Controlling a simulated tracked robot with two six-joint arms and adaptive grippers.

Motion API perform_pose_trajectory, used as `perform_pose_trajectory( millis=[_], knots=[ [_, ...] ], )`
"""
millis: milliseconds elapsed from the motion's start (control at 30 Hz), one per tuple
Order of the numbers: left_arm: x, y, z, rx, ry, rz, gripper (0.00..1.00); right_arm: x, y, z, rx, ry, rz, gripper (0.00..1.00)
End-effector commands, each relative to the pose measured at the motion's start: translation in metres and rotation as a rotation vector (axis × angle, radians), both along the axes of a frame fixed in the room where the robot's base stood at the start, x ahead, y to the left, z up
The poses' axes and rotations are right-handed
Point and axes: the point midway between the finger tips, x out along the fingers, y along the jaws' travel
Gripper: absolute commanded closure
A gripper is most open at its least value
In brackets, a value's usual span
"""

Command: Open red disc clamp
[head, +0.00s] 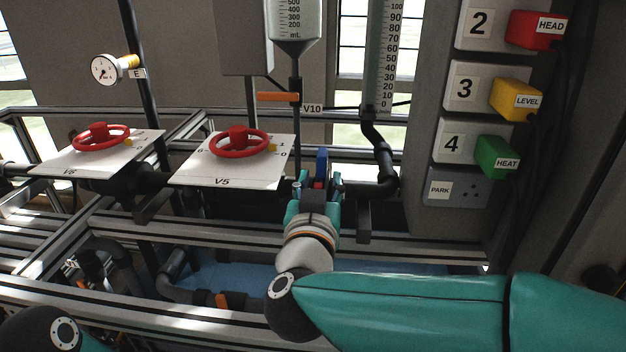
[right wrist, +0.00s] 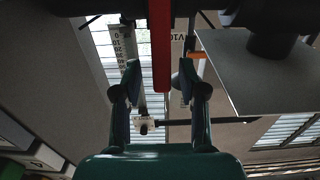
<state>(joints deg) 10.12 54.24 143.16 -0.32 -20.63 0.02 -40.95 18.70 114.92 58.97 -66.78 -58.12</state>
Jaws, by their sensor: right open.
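My right gripper (head: 317,180) is open near the middle of the head view, below and right of the V5 valve plate. A small red part (head: 318,184), which looks like the red disc clamp's handle, shows between its fingers, with a blue part (head: 321,160) just behind or above it. In the right wrist view a long red bar (right wrist: 161,45) comes down from the top between the open fingers (right wrist: 159,78), with a gap on either side. The clamp's body is mostly hidden by the gripper. My left gripper is out of view.
Red handwheels V6 (head: 100,138) and V5 (head: 238,142) stand on white plates to the left. An orange lever (head: 278,97) marked V10 is above. A socket panel (head: 457,187) with coloured plugs is at right. A black pipe (head: 386,160) runs close right of the gripper.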

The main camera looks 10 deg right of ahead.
Motion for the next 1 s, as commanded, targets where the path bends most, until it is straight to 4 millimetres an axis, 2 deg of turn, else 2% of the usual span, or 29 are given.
perform_pose_trajectory(
  millis=[267, 533, 867, 1000],
  knots=[
    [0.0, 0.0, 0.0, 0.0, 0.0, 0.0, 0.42, 0.001, 0.004, 0.0, 0.0, 0.0, 0.009, 0.58],
    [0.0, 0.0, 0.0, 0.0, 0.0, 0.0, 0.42, 0.001, 0.006, 0.0, 0.0, 0.0, 0.012, 1.0],
    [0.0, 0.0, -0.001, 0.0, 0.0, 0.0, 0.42, 0.001, 0.006, -0.001, 0.0, 0.0, 0.013, 1.0],
    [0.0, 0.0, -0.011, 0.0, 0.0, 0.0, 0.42, 0.0, 0.007, -0.006, -0.006, -0.024, 0.012, 1.0]
  ],
)
